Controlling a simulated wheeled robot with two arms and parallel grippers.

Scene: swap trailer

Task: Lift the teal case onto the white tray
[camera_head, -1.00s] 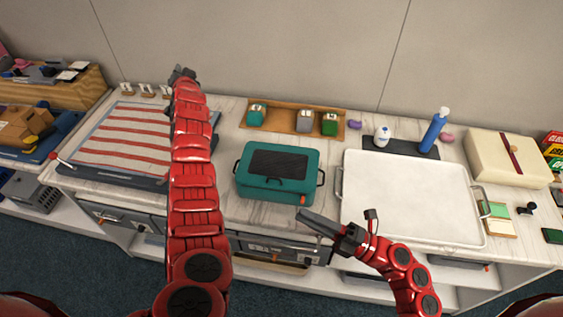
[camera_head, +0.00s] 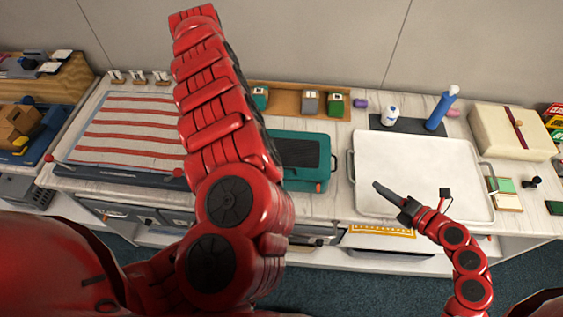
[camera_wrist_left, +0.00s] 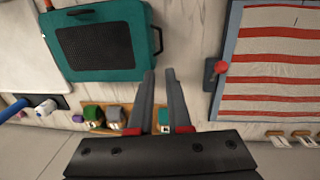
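The teal case (camera_head: 313,172) with a dark lid panel stands on the counter, just left of the white tray (camera_head: 420,205). My left arm hides its left part in the head view. The left wrist view shows the case (camera_wrist_left: 120,66) and a corner of the tray (camera_wrist_left: 38,72). My left gripper (camera_wrist_left: 160,72) is open and empty, with its fingertips beside the case's handle side, apart from it in the picture. The head view does not show that gripper. My right gripper (camera_head: 378,186) is over the tray's front left part, and its finger gap cannot be made out.
A striped board (camera_head: 120,135) lies left of the case. A wooden holder (camera_head: 288,98) with small canisters stands behind it. A white bottle (camera_head: 389,115) and a blue bottle (camera_head: 440,110) stand behind the tray. A cream box (camera_head: 515,130) is at right. The tray looks empty.

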